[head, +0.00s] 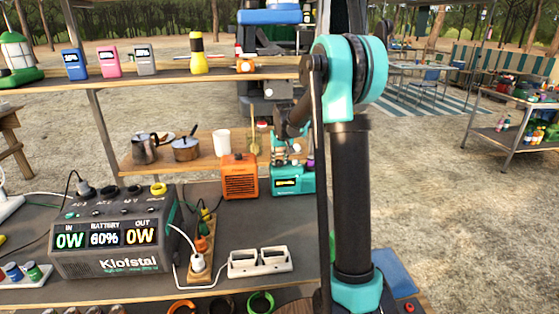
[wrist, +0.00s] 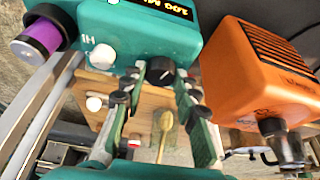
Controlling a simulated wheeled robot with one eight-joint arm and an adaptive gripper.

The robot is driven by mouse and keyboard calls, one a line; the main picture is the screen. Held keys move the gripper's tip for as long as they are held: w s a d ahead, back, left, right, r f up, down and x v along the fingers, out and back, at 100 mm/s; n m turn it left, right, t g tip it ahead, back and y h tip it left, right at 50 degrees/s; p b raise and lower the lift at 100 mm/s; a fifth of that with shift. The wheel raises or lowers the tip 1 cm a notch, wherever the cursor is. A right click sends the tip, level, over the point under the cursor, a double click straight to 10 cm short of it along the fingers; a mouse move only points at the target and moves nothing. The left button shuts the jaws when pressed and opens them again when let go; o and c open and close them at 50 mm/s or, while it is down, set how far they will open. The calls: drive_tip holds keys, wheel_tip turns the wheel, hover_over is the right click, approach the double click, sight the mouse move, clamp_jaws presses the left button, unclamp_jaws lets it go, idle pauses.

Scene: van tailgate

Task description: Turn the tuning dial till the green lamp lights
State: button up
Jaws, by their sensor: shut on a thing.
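The teal radio (head: 306,182) stands on the dark counter, right of an orange box. Its lit display shows in the head view, and part of its front shows upside down at the top of the wrist view (wrist: 140,32). The black tuning dial (wrist: 160,73) sits between the fingertips of my gripper (wrist: 161,76), which is shut on it. A white knob (wrist: 102,54) and a purple part (wrist: 40,38) are beside it. In the head view my gripper (head: 283,153) is at the radio, and the dial is hidden. I cannot make out a lit green lamp.
The orange box (head: 240,178) stands close beside the radio. A wooden shelf (head: 165,165) behind holds a kettle, a pan and a white cup.

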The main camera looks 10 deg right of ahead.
drive_tip(key=shift+m, duration=0.4)
drive_tip(key=o, duration=1.2)
drive_tip(key=shift+c, duration=0.2)
drive_tip(key=v, duration=1.2)
drive_tip(key=shift+a, duration=0.2)
